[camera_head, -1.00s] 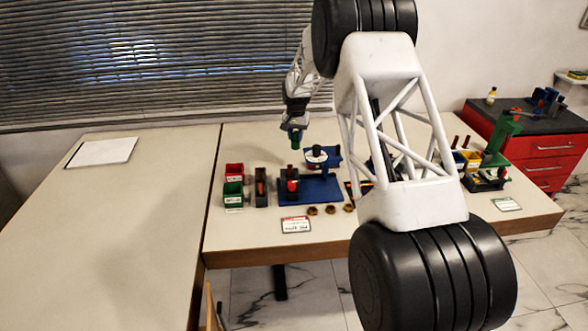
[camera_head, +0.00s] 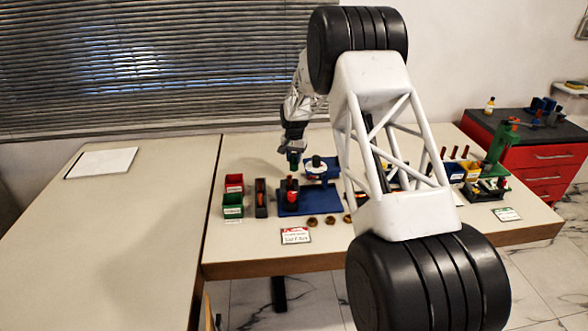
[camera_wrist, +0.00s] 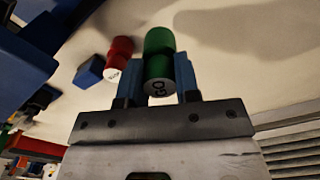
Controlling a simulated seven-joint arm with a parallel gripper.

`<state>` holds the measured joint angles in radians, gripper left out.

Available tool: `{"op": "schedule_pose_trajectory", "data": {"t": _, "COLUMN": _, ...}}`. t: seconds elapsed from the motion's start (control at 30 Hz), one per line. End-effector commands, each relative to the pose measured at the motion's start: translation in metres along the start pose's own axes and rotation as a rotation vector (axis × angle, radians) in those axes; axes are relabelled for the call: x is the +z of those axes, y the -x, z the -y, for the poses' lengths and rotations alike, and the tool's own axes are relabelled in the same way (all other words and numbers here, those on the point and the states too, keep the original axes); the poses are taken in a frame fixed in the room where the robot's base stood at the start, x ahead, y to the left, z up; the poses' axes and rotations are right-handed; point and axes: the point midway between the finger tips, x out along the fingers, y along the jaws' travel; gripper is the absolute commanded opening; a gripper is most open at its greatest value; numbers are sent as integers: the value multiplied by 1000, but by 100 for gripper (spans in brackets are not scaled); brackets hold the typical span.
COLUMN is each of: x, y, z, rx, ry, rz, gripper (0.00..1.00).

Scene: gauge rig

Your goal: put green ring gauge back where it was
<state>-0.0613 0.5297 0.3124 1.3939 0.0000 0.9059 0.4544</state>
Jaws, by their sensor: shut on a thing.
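My gripper (camera_wrist: 160,72) is shut on a green gauge (camera_wrist: 158,48), a cylinder with a pale end face marked "GO". No ring hole shows on it in the wrist view. In the head view, my gripper (camera_head: 293,150) holds the green gauge (camera_head: 293,158) upright, just above the back left part of the blue rig plate (camera_head: 322,206). A red gauge (camera_wrist: 121,50) with a pale marked end stands beside the green one in the wrist view, apart from it. Whether the green gauge touches anything below is hard to tell.
A red bin (camera_head: 234,181) and a green bin (camera_head: 232,204) stand left of the plate, with a dark upright block (camera_head: 261,198) between. The left table is mostly clear.

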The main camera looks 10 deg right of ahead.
Motion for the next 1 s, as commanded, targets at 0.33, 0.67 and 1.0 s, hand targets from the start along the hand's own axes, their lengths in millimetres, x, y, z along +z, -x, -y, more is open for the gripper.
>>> {"op": "schedule_pose_trajectory", "data": {"t": 0.33, "x": 0, "y": -12, "z": 0, "rx": 0, "ry": 0, "rz": 0, "gripper": 4}}
{"op": "schedule_pose_trajectory", "data": {"t": 0.67, "x": 0, "y": -25, "z": 0, "rx": 0, "ry": 0, "rz": 0, "gripper": 4}}
{"op": "schedule_pose_trajectory", "data": {"t": 1.0, "x": 0, "y": -50, "z": 0, "rx": -1, "ry": 0, "rz": -1, "gripper": 4}}
